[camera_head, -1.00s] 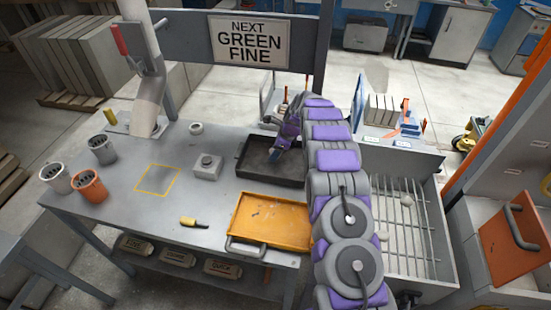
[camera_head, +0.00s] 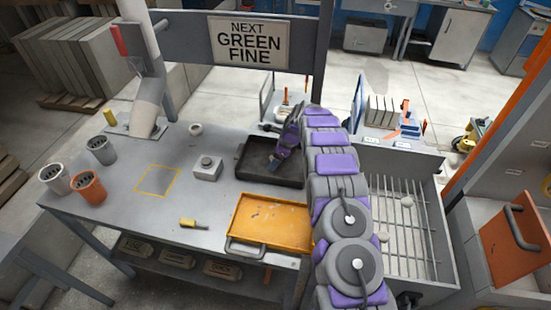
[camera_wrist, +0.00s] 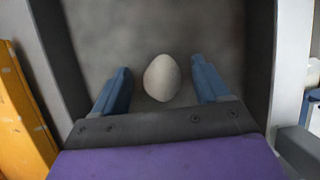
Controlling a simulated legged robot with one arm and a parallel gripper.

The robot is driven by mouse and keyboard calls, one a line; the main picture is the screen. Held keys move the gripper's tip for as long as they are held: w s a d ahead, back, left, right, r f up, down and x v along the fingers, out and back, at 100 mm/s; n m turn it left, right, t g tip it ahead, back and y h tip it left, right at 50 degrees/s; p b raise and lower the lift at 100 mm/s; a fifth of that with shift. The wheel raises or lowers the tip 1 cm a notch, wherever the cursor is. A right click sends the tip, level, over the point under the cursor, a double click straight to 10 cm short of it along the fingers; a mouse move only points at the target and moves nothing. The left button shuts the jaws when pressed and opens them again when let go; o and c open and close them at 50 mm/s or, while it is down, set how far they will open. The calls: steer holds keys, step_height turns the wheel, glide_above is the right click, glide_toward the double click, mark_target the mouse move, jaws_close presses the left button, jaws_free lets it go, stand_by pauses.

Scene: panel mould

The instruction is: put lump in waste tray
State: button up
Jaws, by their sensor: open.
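A pale, rounded lump (camera_wrist: 162,78) shows in the wrist view on the dark floor of a black tray (camera_wrist: 62,60). It lies between the two blue fingers of my gripper (camera_wrist: 160,70), with a gap on each side. My gripper is open. In the head view the black tray (camera_head: 245,172) sits at the back right of the grey table, and my gripper (camera_head: 274,161) points down into it. The lump in the tray cannot be made out in the head view. Two other pale lumps (camera_head: 406,201) (camera_head: 382,236) lie on the barred grate at the right.
An orange tray (camera_head: 262,240) stands in front of the black tray. A grey button box (camera_head: 207,168) and a yellow-handled tool (camera_head: 193,223) are on the table. Several cups (camera_head: 89,187) stand at the left. The barred grate (camera_head: 425,235) is beside the table. The table's middle is mostly clear.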

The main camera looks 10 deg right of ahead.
steer(key=p+v, duration=0.1)
steer(key=v, duration=1.1)
steer(key=shift+r+p, duration=0.2)
steer(key=shift+p, duration=0.1)
steer(key=s+a+r+n+g, duration=0.1)
steer(key=s+a+r+n, duration=0.1)
steer(key=s+r+n, duration=0.35)
steer(key=s+a+r+n+h, duration=0.1)
steer(key=s+a+r+n, duration=0.15)
steer(key=s+r, duration=0.6)
steer(key=s+a+r+n+g, duration=0.15)
steer(key=s+r+n, duration=0.25)
steer(key=s, duration=0.6)
steer(key=s+d+n+g+h, duration=0.1)
steer(key=s+n, duration=0.9)
steer(key=s, duration=2.1)
steer(key=shift+s+d+n+h, duration=0.3)
steer(key=shift+s+d+h, duration=0.1)
steer(key=shift+h, duration=0.7)
steer(key=shift+a, duration=0.1)
